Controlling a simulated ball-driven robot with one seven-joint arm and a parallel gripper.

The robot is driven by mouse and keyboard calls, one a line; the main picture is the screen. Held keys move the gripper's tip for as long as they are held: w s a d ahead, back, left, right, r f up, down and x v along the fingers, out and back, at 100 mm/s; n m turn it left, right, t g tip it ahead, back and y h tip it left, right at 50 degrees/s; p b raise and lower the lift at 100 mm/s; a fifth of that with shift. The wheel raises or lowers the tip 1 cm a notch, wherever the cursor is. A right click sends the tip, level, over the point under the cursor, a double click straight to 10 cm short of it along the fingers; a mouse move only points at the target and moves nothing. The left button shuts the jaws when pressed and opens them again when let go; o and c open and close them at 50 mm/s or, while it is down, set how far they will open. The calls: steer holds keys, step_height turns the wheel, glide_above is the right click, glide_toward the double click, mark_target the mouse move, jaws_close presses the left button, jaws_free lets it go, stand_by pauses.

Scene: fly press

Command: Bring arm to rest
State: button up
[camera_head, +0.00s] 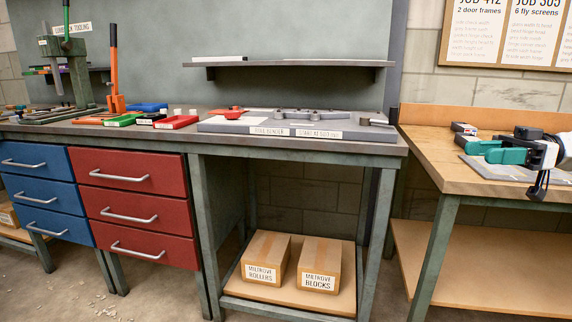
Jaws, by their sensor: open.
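My gripper (488,152) shows at the right edge, with a white and black wrist and teal fingers pointing left. It is over the wooden bench (426,150), and its fingers are apart with nothing seen between them. A grey flat plate or sheet (477,168) lies on the bench under the fingers; I cannot tell whether they touch it. The rest of my arm is out of the frame.
A dark workbench (330,148) at the middle holds a grey labelled board (222,126). Two cartons (266,258) sit on the lower shelf. A small box (464,128) is behind my gripper.

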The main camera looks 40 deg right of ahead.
steer(key=w+a+f+m+g+h, duration=0.1)
steer(key=w+a+f+m, duration=0.1)
steer(key=w+a+f, duration=0.55)
steer(key=w+a+f+m+h, duration=0.15)
steer(key=a+f, duration=0.25)
steer(key=f, duration=0.7)
steer(key=w+a+f+m+g+h, duration=0.1)
steer(key=w+a+f+m, duration=0.2)
steer(key=w+a+f, duration=0.45)
steer(key=s+a+f+m+g+h, duration=0.15)
steer(key=s+a+f, duration=0.25)
steer(key=a+f, duration=0.5)
steer(key=s+a+f+m+g+h, duration=0.15)
steer(key=s+a+f, duration=0.4)
steer(key=f, duration=0.55)
steer(key=s+a+f+m+g+h, duration=0.1)
steer(key=s+f+g+h, duration=0.2)
steer(key=s, duration=0.6)
steer(key=s+a+f+g+h, duration=0.15)
steer(key=s+h, duration=0.35)
steer(key=s, duration=0.5)
step_height(320, 180, up, 30)
steer(key=p, duration=3)
steer(key=shift+s+d+r+p, duration=0.15)
steer(key=shift+d+r+p, duration=0.05)
steer(key=shift+d+p, duration=0.2)
steer(key=shift+o, duration=0.2)
